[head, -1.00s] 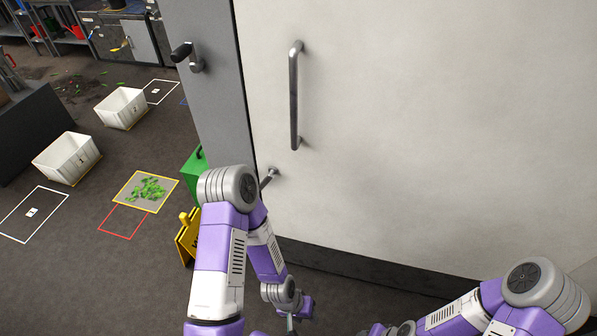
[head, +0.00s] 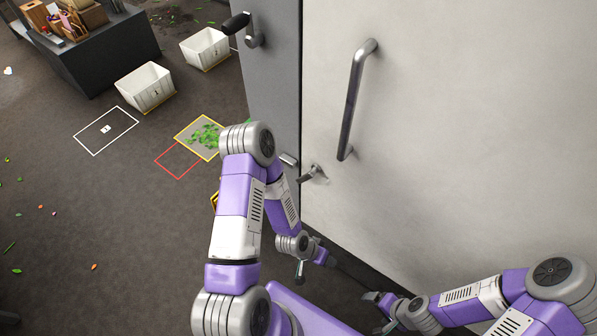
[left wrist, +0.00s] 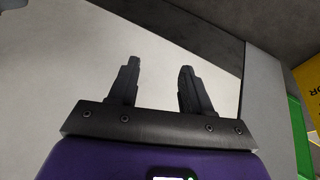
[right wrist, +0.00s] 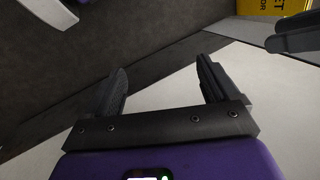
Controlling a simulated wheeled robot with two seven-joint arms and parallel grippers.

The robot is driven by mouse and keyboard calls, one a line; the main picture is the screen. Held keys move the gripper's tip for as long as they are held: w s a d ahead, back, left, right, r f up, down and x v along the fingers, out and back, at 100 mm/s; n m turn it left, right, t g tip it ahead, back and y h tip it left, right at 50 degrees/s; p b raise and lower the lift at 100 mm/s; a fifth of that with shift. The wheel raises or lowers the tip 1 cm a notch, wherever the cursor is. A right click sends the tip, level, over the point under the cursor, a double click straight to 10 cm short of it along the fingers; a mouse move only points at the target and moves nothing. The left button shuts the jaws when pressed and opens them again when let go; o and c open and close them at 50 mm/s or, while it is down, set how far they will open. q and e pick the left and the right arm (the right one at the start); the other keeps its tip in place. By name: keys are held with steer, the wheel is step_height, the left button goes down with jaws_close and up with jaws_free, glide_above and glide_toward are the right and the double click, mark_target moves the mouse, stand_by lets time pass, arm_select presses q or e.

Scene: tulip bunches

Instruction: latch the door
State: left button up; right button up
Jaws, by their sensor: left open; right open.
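The door (head: 450,130) is a large pale panel with a vertical metal bar handle (head: 355,100). A small metal lever (head: 314,173) sits low on its left edge and points down-left. A short metal piece (head: 288,159) on the grey frame (head: 272,90) is beside it, partly behind my left arm. Whether they engage, I cannot tell. My right gripper (head: 378,312) is open and empty, low in front of the door; its fingers show in the right wrist view (right wrist: 162,66). My left gripper (left wrist: 159,66) is open and empty, below the lever, with a pale surface beyond its fingers.
A black-gripped lever (head: 240,26) stands out from the grey frame. White bins (head: 145,87), a dark counter (head: 95,50) and floor outlines (head: 106,129) with green leaves (head: 206,136) lie to the left. A yellow sign (left wrist: 311,85) and a green object (left wrist: 298,135) are near my left gripper.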

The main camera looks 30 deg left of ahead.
arm_select(q)
steer(key=w+a+r+m+t, duration=0.2)
steer(key=w+a+m+t, duration=0.1)
steer(key=w+a+t, duration=0.3)
arm_select(e)
steer(key=shift+o, duration=0.8)
steer(key=shift+s+r+p, duration=0.2)
steer(key=shift+r+p, duration=0.15)
steer(key=shift+r, duration=0.2)
arm_select(q)
steer(key=m+t+y, duration=0.3)
steer(key=m+t, duration=0.1)
steer(key=t, duration=0.5)
glide_toward(302, 180)
steer(key=w, duration=0.8)
steer(key=w+d, duration=0.1)
steer(key=w, duration=0.2)
steer(key=shift+r, duration=0.15)
jaws_close()
